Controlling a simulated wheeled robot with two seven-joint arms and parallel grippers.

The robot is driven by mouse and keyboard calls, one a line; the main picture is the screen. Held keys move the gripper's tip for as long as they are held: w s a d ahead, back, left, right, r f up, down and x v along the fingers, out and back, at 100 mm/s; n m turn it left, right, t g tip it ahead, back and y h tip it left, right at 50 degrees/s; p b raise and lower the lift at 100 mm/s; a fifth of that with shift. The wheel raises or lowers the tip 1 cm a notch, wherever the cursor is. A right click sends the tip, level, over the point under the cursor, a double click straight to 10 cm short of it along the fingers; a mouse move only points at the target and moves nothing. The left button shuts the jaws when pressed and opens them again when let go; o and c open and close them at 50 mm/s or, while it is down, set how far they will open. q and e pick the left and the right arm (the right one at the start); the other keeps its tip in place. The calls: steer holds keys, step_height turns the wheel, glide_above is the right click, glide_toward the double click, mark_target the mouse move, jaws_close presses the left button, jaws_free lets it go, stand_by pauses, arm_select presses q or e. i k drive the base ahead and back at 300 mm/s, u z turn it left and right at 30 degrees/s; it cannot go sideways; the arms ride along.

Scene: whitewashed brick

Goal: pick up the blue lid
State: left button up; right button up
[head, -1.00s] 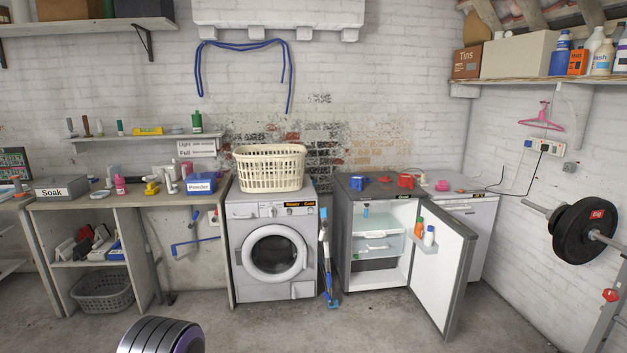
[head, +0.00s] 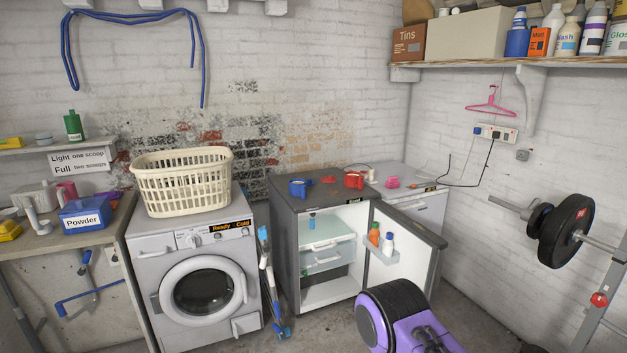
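I cannot pick out a loose blue lid for certain. A blue box labelled "Powder" (head: 86,214) stands on the workbench at the left; its top is blue, and I cannot tell whether that is a separate lid. A blue mug-like thing (head: 298,187) stands on top of the small fridge (head: 320,205). A small blue piece (head: 311,222) shows inside the open fridge, too small to make out. Neither of my grippers can be made out in the head view.
A washing machine (head: 200,268) with a cream basket (head: 182,180) on top stands left of the fridge. The fridge door (head: 412,240) hangs open to the right. A barbell (head: 567,230) juts in at the right. Some floor is bare before the machines.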

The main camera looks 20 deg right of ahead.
mark_target(297, 186)
steer(key=z, duration=0.4)
steer(key=i, duration=1.5)
steer(key=z, duration=0.6)
